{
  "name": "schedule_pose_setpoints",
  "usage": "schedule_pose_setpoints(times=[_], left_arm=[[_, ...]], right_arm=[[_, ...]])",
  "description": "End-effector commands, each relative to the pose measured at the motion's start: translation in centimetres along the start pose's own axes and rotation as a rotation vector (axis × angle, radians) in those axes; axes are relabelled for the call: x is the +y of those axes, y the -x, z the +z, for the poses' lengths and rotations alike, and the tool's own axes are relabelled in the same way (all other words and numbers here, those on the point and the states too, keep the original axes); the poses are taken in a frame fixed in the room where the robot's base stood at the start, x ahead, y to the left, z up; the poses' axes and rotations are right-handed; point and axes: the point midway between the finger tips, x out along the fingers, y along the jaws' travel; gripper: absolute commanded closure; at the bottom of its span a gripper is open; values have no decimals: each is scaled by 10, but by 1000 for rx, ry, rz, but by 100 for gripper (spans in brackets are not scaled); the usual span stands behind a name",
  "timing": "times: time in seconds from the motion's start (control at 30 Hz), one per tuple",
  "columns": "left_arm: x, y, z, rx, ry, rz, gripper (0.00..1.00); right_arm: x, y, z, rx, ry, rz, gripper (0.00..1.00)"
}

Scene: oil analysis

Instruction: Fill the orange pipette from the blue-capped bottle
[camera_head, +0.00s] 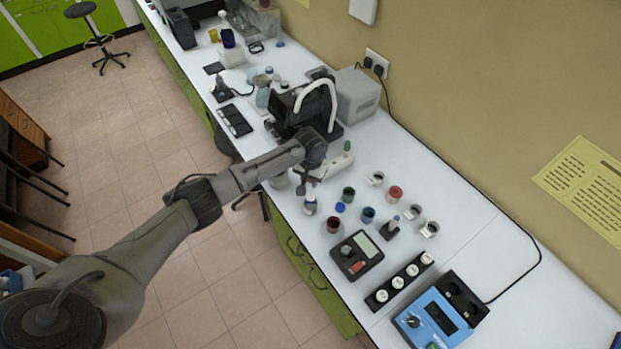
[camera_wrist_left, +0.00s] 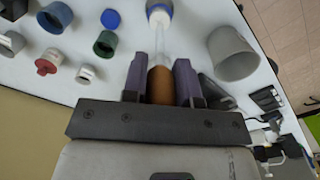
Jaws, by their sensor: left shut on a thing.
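My left gripper (camera_wrist_left: 162,82) is shut on the orange pipette (camera_wrist_left: 160,88), gripping its orange-brown bulb. The pipette's clear stem points away from the fingers to the bottle (camera_wrist_left: 159,9), which shows blue at the top edge of the left wrist view. Whether the tip is inside the neck or just above it I cannot tell. In the head view, the left gripper (camera_head: 314,178) is pointing down above the small bottle (camera_head: 310,208) near the front edge of the bench. A loose blue cap (camera_head: 340,208) lies on the bench beside it. My right gripper is out of view.
A grey cup (camera_wrist_left: 232,55) stands close by the gripper. Several small jars, including a green one (camera_head: 348,194) and a red one (camera_head: 396,192), stand to the right. A black device (camera_head: 356,256), a vial rack (camera_head: 398,283) and a blue instrument (camera_head: 440,318) sit nearer the camera.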

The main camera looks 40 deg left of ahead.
Motion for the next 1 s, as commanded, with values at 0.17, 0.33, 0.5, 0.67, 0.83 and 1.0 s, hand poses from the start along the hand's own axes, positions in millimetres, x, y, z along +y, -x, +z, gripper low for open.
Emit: schedule_pose_setpoints(times=[0.17,0.33,0.5,0.67,0.83,1.0], left_arm=[[0,0,0,0,0,0,95],[0,0,0,0,0,0,97],[0,0,0,0,0,0,97],[0,-1,0,0,0,0,97],[0,-4,0,0,0,0,97],[0,-9,0,-1,0,0,97]], right_arm=[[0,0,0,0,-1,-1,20],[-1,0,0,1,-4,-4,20],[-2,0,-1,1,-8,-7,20],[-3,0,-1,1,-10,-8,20],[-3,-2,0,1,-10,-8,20],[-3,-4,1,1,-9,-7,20]])
